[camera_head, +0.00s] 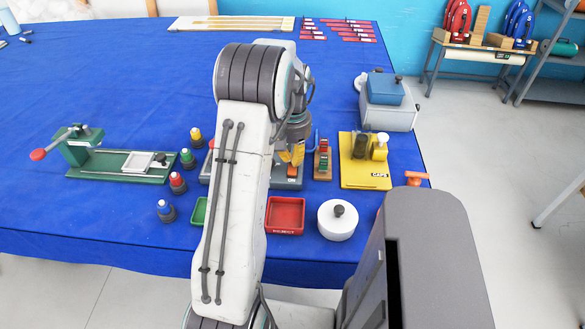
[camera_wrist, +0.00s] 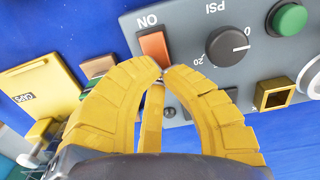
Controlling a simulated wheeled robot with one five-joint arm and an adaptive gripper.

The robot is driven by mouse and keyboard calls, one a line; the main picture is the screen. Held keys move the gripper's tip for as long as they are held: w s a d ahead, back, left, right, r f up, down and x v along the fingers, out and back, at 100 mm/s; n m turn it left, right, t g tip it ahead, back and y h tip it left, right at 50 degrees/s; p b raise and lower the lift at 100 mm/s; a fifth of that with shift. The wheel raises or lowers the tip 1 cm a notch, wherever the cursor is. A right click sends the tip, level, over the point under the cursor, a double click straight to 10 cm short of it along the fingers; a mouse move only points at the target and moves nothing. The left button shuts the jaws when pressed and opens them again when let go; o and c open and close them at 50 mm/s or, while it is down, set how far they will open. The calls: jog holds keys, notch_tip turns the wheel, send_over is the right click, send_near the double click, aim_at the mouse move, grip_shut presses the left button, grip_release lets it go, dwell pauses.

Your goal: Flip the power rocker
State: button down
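The orange-red power rocker (camera_wrist: 153,46) is set in a grey control panel (camera_wrist: 190,25), beside the word ON. In the head view the rocker (camera_head: 292,169) shows just below my gripper (camera_head: 292,158), on the panel (camera_head: 288,184). In the wrist view the yellow fingers of my gripper (camera_wrist: 163,71) curve together, and their tips meet at the rocker's near end. Nothing shows between the tips. I cannot tell whether they touch the rocker. My arm hides part of the panel in the head view.
The panel also has a black PSI knob (camera_wrist: 228,45), a green button (camera_wrist: 290,18) and a yellow square socket (camera_wrist: 273,95). A yellow CAPS stand (camera_head: 366,177), a red tray (camera_head: 286,216) and a white lidded pot (camera_head: 338,220) stand nearby on the blue-covered table (camera_head: 110,100).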

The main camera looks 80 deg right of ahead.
jog(key=shift+f+b, duration=0.55)
jog(key=shift+f, duration=0.25)
dwell(0.4)
jog(key=shift+r, duration=0.1)
jog(key=shift+r+p, duration=2.7)
jog(key=shift+r, duration=0.8)
